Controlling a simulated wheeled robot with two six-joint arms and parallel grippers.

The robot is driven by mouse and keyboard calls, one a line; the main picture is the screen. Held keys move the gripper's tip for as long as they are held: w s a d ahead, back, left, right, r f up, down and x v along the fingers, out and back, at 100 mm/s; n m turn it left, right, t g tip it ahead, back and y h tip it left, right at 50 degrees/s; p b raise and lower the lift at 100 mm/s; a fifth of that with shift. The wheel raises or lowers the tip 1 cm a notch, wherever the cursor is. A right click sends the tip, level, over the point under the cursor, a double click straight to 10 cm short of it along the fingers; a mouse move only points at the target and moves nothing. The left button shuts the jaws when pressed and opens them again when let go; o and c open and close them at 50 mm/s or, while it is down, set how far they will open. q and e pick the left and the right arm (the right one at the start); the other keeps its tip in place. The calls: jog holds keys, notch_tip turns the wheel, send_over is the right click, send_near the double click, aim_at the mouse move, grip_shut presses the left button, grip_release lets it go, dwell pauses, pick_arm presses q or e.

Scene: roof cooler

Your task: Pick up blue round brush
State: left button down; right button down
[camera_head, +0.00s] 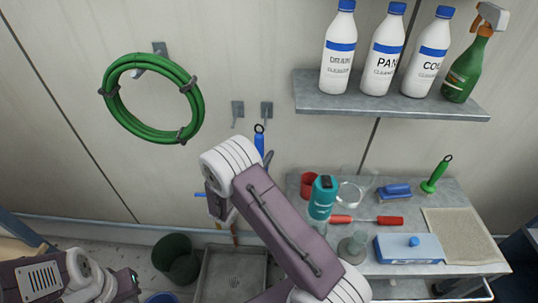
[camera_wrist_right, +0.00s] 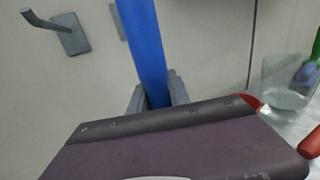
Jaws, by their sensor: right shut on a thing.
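The blue round brush (camera_head: 259,143) is upright against the wall, with a dark loop at its top just below a wall hook (camera_head: 266,110). I cannot tell whether the loop is on the hook. My right gripper (camera_wrist_right: 156,96) is shut on its blue handle (camera_wrist_right: 144,45) in the right wrist view, with a grey finger on each side. In the head view my right arm hides most of the gripper and the lower part of the brush. Part of my left arm shows at the lower left, but its gripper is not in view.
A green hose (camera_head: 118,112) hangs at left. A shelf (camera_head: 390,108) holds several bottles at upper right. The table (camera_head: 462,185) at right carries a teal bottle (camera_head: 322,198), a red cup (camera_head: 308,184), a green brush (camera_head: 436,175) and a blue box (camera_head: 408,249). A dark bin (camera_head: 175,258) stands on the floor.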

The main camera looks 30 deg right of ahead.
pick_arm(q)
jog(key=shift+f+b, duration=0.3)
jog(key=shift+f, duration=0.15)
pick_arm(e)
jog(key=s+a+r, duration=0.4)
jog(key=s+a, duration=0.1)
jog(key=a, duration=0.2)
jog(key=shift+a+r, duration=0.15)
jog(key=shift+r, duration=0.2)
